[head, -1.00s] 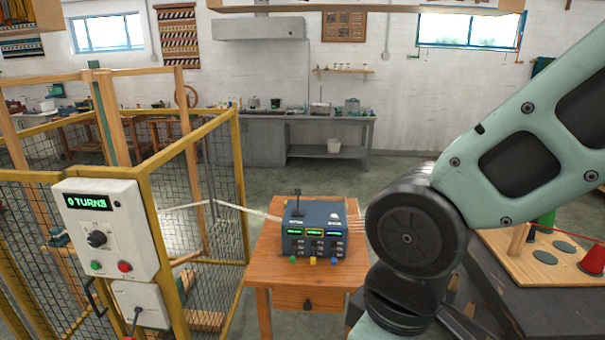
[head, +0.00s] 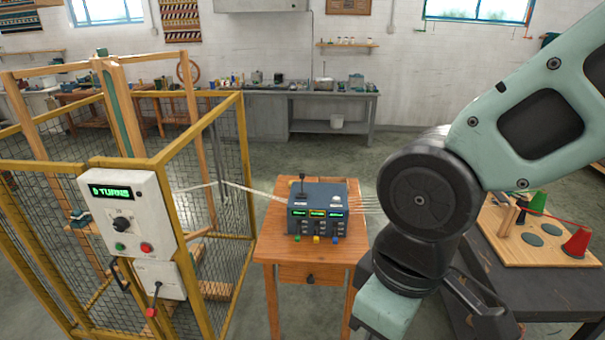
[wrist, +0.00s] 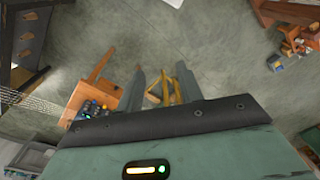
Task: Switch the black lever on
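Three green and yellow displays light the box's front, above small switches and coloured buttons. The box sits on a small wooden table (head: 268,246). In the wrist view, my gripper (wrist: 158,72) has its two fingers apart with nothing held between them. It is over the floor, away from the lever. In the head view my arm fills the right side, and the gripper is out of sight there.
A yellow mesh cage (head: 242,160) stands at left. Its white control panel (head: 131,214) has a green display, and a red-tipped lever (head: 152,306) is on a lower box. A dark table at right holds a wooden board (head: 497,244) with cones. Threads run to the blue box.

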